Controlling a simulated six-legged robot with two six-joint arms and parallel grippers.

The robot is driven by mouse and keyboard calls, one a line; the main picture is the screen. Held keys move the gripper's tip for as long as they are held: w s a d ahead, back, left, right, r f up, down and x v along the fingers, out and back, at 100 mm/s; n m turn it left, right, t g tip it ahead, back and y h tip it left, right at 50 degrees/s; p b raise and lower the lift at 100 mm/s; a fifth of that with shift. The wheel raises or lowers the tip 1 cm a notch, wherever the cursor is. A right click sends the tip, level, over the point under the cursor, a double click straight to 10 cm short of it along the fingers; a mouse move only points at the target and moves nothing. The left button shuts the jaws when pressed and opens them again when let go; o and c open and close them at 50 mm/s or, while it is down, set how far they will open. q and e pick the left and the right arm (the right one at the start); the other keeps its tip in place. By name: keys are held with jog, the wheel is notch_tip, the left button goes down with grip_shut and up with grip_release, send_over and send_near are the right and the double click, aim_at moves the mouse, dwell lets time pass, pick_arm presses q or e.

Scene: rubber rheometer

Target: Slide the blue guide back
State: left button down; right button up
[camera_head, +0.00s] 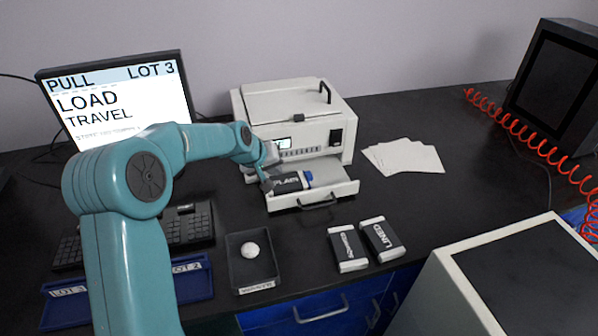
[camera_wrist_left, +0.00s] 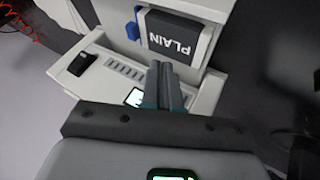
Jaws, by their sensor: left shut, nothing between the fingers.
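The blue guide (camera_head: 308,176) is a small blue piece at the right end of the dark block marked PLAIN (camera_head: 288,183). In the left wrist view the guide (camera_wrist_left: 132,30) shows beside the PLAIN block (camera_wrist_left: 178,34). The block lies in the pulled-out tray (camera_head: 340,190) of the white machine (camera_head: 300,115). My left gripper (camera_head: 266,184) is shut and empty, by the block's left end. In the left wrist view its fingers (camera_wrist_left: 160,68) are together near the block's edge; I cannot tell whether they touch. My right gripper is not in view.
Two cartons (camera_head: 348,248) (camera_head: 382,239) stand in front of the tray. A dark waste bin (camera_head: 233,272) holds a white lump. Blue lot trays (camera_head: 190,285) and a keyboard (camera_head: 190,228) lie left. White cards (camera_head: 405,157) lie right of the machine.

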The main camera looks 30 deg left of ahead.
aim_at(305, 177)
pick_arm(q)
jog(key=x, duration=0.7)
jog(key=shift+d+f+p, duration=0.1)
jog(key=shift+f+p, duration=0.15)
jog(key=shift+p, duration=0.15)
jog(key=shift+w+d+r+p, duration=0.15)
jog(key=shift+w+d+p, duration=0.2)
jog(key=shift+w+d, duration=0.25)
jog(key=shift+w+d+r+p, duration=0.15)
jog(key=shift+w+d+p, duration=0.15)
jog(key=shift+w+d, duration=0.3)
jog(key=shift+w+f, duration=0.15)
jog(key=shift+w, duration=0.15)
jog(key=shift+d, duration=0.1)
